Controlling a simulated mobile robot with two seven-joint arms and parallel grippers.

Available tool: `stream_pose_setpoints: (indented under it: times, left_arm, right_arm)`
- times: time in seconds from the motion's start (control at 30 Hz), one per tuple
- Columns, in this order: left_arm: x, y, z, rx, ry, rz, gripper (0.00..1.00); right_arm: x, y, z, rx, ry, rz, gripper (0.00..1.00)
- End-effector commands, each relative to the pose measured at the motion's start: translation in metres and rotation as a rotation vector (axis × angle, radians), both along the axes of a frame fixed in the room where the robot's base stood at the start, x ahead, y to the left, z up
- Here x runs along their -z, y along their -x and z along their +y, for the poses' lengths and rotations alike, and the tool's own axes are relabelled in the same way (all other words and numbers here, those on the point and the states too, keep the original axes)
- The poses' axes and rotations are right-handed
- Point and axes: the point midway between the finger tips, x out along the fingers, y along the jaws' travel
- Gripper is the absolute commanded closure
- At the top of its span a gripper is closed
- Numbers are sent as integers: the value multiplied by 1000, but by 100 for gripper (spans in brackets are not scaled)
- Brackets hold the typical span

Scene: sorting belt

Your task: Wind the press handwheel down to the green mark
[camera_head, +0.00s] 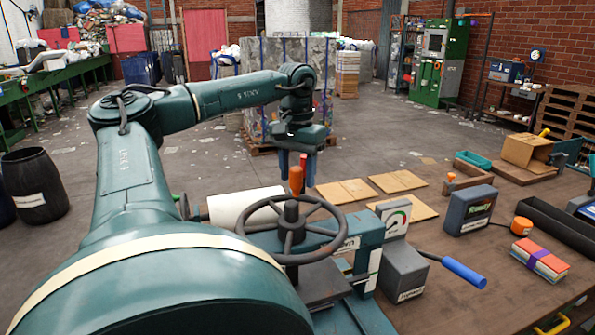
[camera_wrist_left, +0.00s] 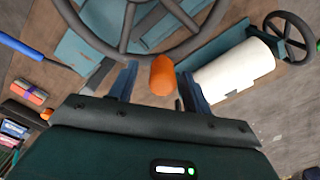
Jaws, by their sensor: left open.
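The press handwheel (camera_head: 334,245) is a dark spoked wheel lying flat on top of the teal press (camera_head: 370,245). Its upright orange handle (camera_head: 296,181) stands on the far rim. My left gripper (camera_head: 296,168) points down over the handle, its two blue fingers open on either side of it. In the left wrist view the orange handle (camera_wrist_left: 162,76) shows between the open fingers (camera_wrist_left: 160,85), with a gap on each side. A dial with a green part (camera_head: 397,216) stands at the press's right. My right gripper is not in view.
A white roll (camera_head: 243,207) lies beside the press. A blue-handled lever (camera_head: 464,272) sticks out to the right. A dark "Ready" box (camera_head: 470,210), an orange button (camera_head: 521,226) and cardboard sheets (camera_head: 345,191) occupy the bench (camera_head: 440,235).

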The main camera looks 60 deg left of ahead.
Motion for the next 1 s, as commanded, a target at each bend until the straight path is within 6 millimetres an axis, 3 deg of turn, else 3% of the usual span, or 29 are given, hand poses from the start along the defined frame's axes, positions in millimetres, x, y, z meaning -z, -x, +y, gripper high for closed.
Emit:
stream_pose_setpoints:
  times: [0.27, 0.7, 1.0]
  left_arm:
    - [-12, 0, 1, -1, -1, 3, 51]
    - [-103, 1, 2, -3, -3, 5, 51]
    - [-131, 1, 1, 0, -1, 0, 51]
  right_arm:
    - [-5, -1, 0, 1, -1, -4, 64]
    - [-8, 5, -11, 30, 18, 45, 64]
    - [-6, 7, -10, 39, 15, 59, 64]
